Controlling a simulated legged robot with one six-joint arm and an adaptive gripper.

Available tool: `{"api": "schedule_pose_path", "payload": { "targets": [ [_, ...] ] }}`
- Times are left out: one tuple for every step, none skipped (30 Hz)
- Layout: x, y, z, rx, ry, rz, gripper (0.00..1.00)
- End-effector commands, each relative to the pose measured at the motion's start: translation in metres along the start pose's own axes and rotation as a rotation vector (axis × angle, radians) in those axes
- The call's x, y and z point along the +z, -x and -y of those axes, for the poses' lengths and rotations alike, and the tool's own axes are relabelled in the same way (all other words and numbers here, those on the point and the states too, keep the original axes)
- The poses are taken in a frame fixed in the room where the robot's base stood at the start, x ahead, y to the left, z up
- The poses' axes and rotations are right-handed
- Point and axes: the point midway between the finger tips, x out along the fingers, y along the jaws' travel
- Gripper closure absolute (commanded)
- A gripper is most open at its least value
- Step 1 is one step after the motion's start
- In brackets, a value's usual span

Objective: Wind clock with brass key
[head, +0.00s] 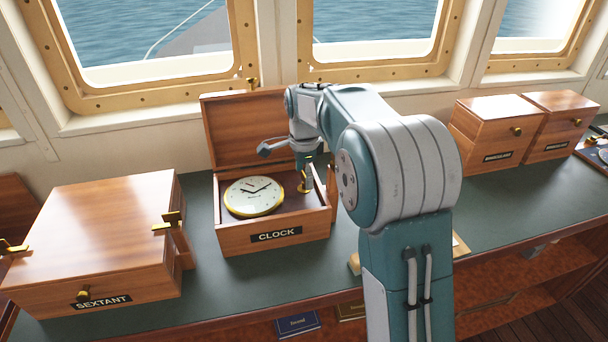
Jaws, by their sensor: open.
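The clock (254,196) has a round white face with a brass rim and dark hands. It lies face up in the left part of an open wooden box (232,243) labelled CLOCK. The box lid (243,140) stands raised at the back. My gripper (307,185) points down into the right part of the box, right of the clock. It is open. A small brass piece (301,188) shows at the fingertips; it may be the key, but it is too small to tell. My arm hides the area behind and right of the box.
A closed wooden box (95,235) labelled SEXTANT stands at the left. Two closed wooden boxes (495,135) (555,122) stand at the back right. The green counter (400,92) lies under windows; its front middle is partly hidden by my arm.

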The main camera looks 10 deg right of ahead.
Motion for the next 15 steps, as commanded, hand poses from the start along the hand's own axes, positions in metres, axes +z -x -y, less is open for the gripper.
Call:
{"api": "schedule_pose_path", "payload": {
  "targets": [
    [0.0001, 0.0001, 0.0001, 0.0, 0.0, 0.0, 0.11],
    [0.0001, 0.0001, 0.0001, 0.0, 0.0, 0.0, 0.11],
    [0.0001, 0.0001, 0.0001, 0.0, 0.0, 0.0, 0.2],
    [0.0, 0.0002, 0.0001, 0.0, 0.0, 0.0, 0.34],
    [0.0, 0.0002, 0.0001, 0.0, 0.0, 0.0, 0.47],
    [0.0, 0.0002, 0.0001, 0.0, 0.0, 0.0, 0.65],
    [0.0, 0.0002, 0.0001, 0.0, 0.0, 0.0, 0.78],
    [0.0, 0.0002, 0.0002, 0.0, 0.0, 0.0, 0.92],
    [0.0, 0.0001, 0.0004, 0.0, 0.0, 0.0, 0.94],
    [0.0, -0.0002, 0.0006, 0.0, 0.0, 0.0, 0.94],
    [0.0, -0.0003, 0.0007, 0.0, 0.0, 0.0, 0.94],
    [-0.0001, -0.0004, 0.0009, 0.0, 0.0, 0.0, 0.94],
    [-0.0001, -0.0004, 0.0009, 0.0, 0.0, 0.0, 0.94],
    [-0.0001, -0.0005, 0.0009, 0.0, 0.001, 0.0, 0.94],
    [-0.0001, -0.0006, 0.001, 0.0, 0.003, 0.0, 0.94]
  ]
}}
